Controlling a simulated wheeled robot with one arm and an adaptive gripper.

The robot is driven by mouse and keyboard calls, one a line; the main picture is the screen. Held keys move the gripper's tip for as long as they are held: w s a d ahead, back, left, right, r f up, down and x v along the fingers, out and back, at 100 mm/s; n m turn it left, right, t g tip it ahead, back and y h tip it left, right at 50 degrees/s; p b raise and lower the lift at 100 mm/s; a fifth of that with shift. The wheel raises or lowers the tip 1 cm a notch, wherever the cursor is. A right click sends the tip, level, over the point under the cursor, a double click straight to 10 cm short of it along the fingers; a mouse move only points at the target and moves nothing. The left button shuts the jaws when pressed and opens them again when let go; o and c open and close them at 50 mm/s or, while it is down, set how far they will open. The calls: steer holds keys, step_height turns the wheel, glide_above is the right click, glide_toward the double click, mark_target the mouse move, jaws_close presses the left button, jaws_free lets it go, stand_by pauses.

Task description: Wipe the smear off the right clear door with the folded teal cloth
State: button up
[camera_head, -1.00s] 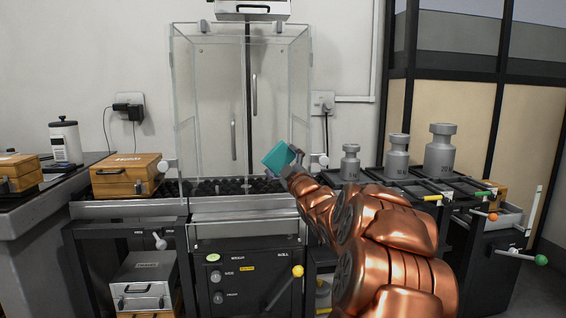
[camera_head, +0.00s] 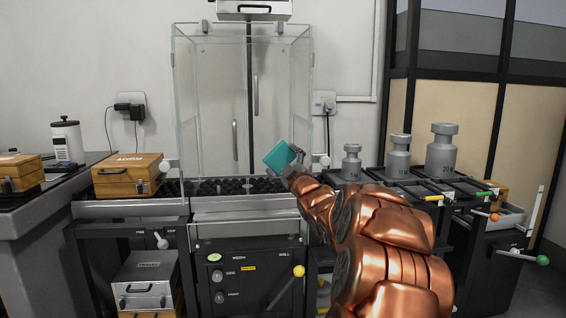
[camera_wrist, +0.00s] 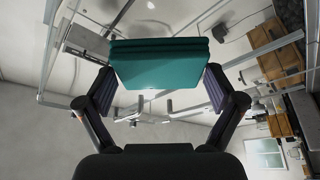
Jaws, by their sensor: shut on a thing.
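My gripper (camera_wrist: 159,85) is shut on the folded teal cloth (camera_wrist: 160,62), one finger on each side of it in the wrist view. In the head view the cloth (camera_head: 279,156) is held up, tilted, in front of the lower part of the right clear door (camera_head: 279,100). The left clear door (camera_head: 212,100) stands beside it, and each door has a vertical handle. I cannot make out a smear on the right door. I cannot tell whether the cloth touches the door.
Metal weights (camera_head: 398,158) stand on the rack to the right. Lever handles with coloured knobs (camera_head: 540,260) stick out below them. A wooden box (camera_head: 128,174) sits left of the clear case. A yellow-knobbed lever (camera_head: 298,271) rises in front of the lower cabinet.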

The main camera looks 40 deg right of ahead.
steer(key=shift+w+d, duration=0.5)
steer(key=shift+w, duration=0.1)
stand_by(0.4)
steer(key=shift+d+p, duration=0.1)
steer(key=shift+p, duration=0.25)
steer(key=shift+s+d+p, duration=1)
steer(key=shift+s+d, duration=0.1)
steer(key=shift+d, duration=0.2)
steer(key=s+d+p, duration=0.1)
steer(key=s+d, duration=0.1)
steer(key=shift+d+p, duration=0.4)
